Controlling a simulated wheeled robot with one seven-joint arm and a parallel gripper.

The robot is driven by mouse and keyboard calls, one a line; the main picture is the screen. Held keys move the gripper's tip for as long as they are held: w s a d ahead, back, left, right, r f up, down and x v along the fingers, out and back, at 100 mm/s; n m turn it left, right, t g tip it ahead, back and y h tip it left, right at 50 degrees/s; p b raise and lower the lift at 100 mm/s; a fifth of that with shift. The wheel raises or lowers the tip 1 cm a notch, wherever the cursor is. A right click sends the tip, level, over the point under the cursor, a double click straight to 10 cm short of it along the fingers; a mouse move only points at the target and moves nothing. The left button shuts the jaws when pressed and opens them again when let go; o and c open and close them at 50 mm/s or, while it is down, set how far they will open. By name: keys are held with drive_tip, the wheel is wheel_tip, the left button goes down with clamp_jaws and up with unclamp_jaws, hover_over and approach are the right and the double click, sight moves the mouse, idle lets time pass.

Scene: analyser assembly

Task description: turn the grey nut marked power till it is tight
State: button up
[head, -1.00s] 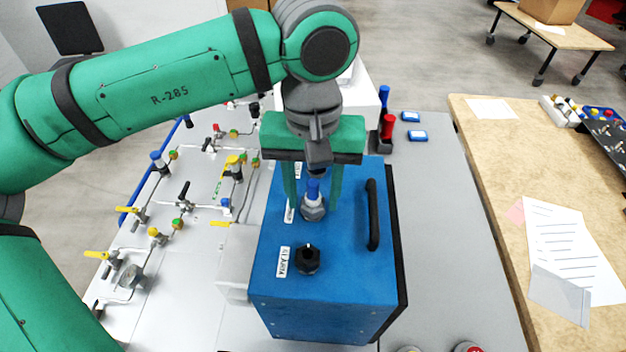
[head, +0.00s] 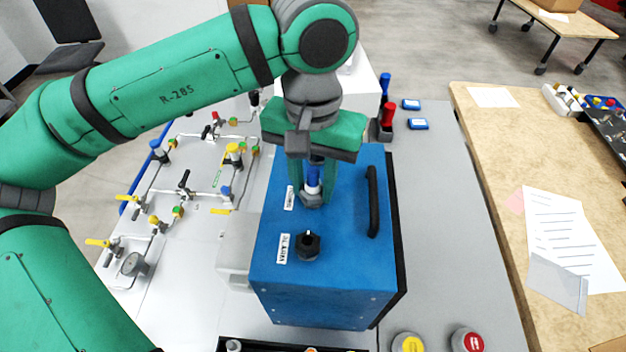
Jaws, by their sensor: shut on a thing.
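The grey nut (head: 312,202) sits on top of the blue analyser box (head: 340,275), with a blue and white plug (head: 313,178) standing up out of it. A small white label (head: 290,198) lies left of the nut, too small to read here. My gripper (head: 314,196) points straight down over the box, its green fingers on either side of the plug and shut on the nut. The fingers and palm hide part of the plug and the nut's far side.
A black knob (head: 308,245) with a white label (head: 283,248) stands in front of the nut. A black handle (head: 373,202) rises to the right. Valve piping (head: 185,190) lies left. Red and yellow round caps (head: 467,340) stand at the front.

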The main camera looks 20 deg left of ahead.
drive_tip(key=m, duration=0.5)
drive_tip(key=shift+w+d, duration=0.1)
drive_tip(key=m, duration=0.5)
drive_tip(key=shift+m, duration=0.4)
drive_tip(key=m, duration=1)
drive_tip(key=o, duration=1)
